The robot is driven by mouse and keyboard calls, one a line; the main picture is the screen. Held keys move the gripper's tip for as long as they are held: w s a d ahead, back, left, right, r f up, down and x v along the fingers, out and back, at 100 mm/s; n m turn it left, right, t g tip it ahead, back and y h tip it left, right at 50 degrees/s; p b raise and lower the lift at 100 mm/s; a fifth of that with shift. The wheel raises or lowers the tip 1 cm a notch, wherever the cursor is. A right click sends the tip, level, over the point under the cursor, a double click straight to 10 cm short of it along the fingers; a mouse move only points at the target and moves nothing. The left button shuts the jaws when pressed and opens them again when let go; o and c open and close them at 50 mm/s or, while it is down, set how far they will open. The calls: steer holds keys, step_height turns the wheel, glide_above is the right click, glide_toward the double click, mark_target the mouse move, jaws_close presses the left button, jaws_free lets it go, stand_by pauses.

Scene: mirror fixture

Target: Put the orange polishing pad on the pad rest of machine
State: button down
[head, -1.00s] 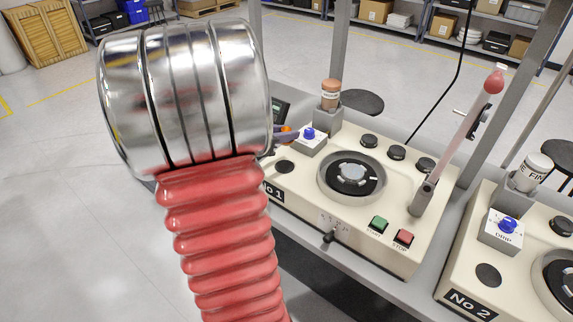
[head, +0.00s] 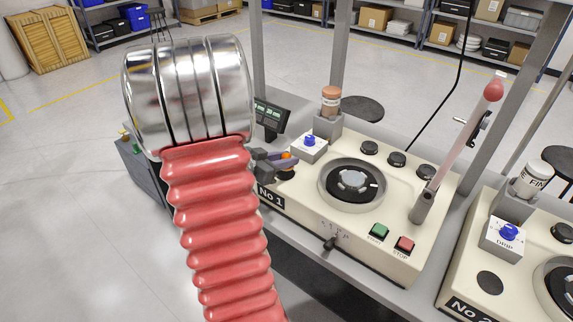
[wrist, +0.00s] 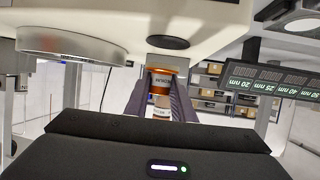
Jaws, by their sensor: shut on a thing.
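My gripper (head: 284,158) is shut on the orange polishing pad (head: 287,155), above the front left corner of machine No 1 (head: 330,240). In the wrist view the pad (wrist: 160,88) shows between the two purple-grey fingers. The black round pad rest (wrist: 168,42) lies on the machine's cream top, just beyond the fingertips in the wrist view. I cannot tell how large the gap between pad and rest is.
The round platen (head: 351,182) is right of the gripper. A drip box with a blue knob (head: 309,141), a bottle (head: 331,97) and a display (head: 269,117) stand close behind. A tilted arm with a red knob (head: 493,88) rises at right. Machine No 2 (head: 470,303) adjoins.

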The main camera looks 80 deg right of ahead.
steer(key=shift+f, duration=1.5)
steer(key=c, duration=1.5)
jaws_free()
steer(key=shift+r, duration=0.1)
steer(key=v, duration=1.2)
steer(key=shift+w, duration=0.15)
